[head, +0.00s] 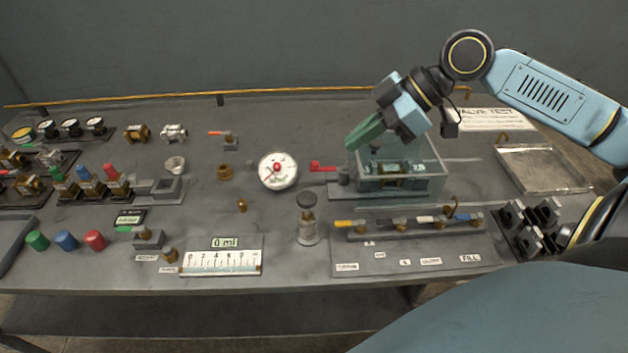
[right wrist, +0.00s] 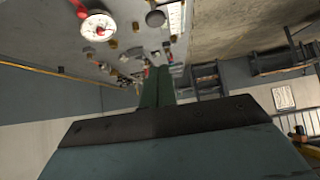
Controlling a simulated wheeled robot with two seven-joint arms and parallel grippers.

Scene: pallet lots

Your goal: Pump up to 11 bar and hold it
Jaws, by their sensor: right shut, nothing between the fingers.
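A round white pressure gauge (head: 278,170) with a red centre stands mid-table; it also shows in the right wrist view (right wrist: 98,26). Its reading is too small to tell. A hand pump with a dark round knob (head: 307,200) stands in front of it, to its right. A red lever (head: 323,167) sits beside a clear test box (head: 400,183) that holds a brass valve. My right gripper (head: 350,146) is shut and empty, its green fingers above the box's left rear corner. They show together in the right wrist view (right wrist: 158,85). My left gripper is not in view.
A manifold (head: 415,226) with several coloured levers stands front right, above a labelled plate. A scale panel (head: 220,260) reads 0 ml. A metal tray (head: 545,168) lies at the right. Fittings and coloured caps crowd the left.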

